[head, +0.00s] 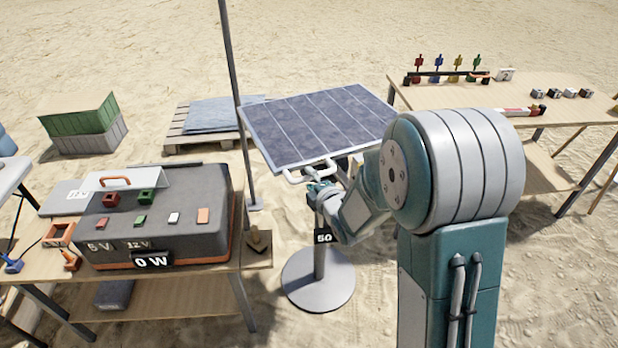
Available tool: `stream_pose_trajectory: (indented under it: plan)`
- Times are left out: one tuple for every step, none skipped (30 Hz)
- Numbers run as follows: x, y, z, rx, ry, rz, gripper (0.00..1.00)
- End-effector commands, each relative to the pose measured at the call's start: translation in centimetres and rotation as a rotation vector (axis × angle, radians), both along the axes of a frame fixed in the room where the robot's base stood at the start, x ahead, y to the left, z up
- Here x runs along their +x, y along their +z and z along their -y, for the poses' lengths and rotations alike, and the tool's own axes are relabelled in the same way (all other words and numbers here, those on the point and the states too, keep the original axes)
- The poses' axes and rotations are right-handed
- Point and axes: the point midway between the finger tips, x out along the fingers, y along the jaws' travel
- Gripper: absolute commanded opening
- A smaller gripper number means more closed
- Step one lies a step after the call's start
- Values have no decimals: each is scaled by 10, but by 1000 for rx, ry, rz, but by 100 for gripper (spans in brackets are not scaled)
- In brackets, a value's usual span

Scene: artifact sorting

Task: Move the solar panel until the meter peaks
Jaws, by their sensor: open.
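The solar panel (318,122) is dark blue with a pale frame and stands tilted on a grey stand with a round base (318,281). A light handle (308,172) sticks out from its near edge. A black tag on the post (323,236) reads 50. The meter (152,261) on the front of the dark power box (160,215) reads 0 W. My gripper (318,187) is open at the handle, just below the panel's near edge. My arm hides part of the panel's right side, and I cannot tell whether the fingers touch the handle.
A thin pole (238,100) rises left of the panel. A wooden table (190,290) carries the power box at left. A second table (510,98) with small coloured items stands at right. A pallet (195,138) and green-grey crates (82,125) lie behind. Sand around the stand is open.

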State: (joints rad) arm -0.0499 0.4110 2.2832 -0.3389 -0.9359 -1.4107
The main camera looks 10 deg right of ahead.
Motion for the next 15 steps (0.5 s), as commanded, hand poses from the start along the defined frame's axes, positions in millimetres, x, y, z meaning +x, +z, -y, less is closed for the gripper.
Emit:
stream_pose_trajectory:
  plan:
    - [5,-1,-2,0,0,-1,57]
    - [7,-2,-2,0,0,0,57]
    - [9,-2,-3,1,-1,0,57]
    - [10,-2,-3,1,-1,0,57]
    - [11,-3,-4,1,-1,0,57]
    - [11,-3,-4,1,-1,0,57]
    - [11,-3,-4,1,-1,0,57]
    - [12,-3,-4,1,-1,0,57]
    - [12,-2,-4,1,-1,0,57]
    - [12,-2,-4,1,-1,0,57]
    - [11,-2,-4,1,-1,0,57]
    - [11,-2,-4,1,-1,0,57]
    - [11,-2,-4,1,-1,0,48]
    - [11,-2,-4,1,-1,0,34]
    - [11,-2,-4,1,-1,0,17]
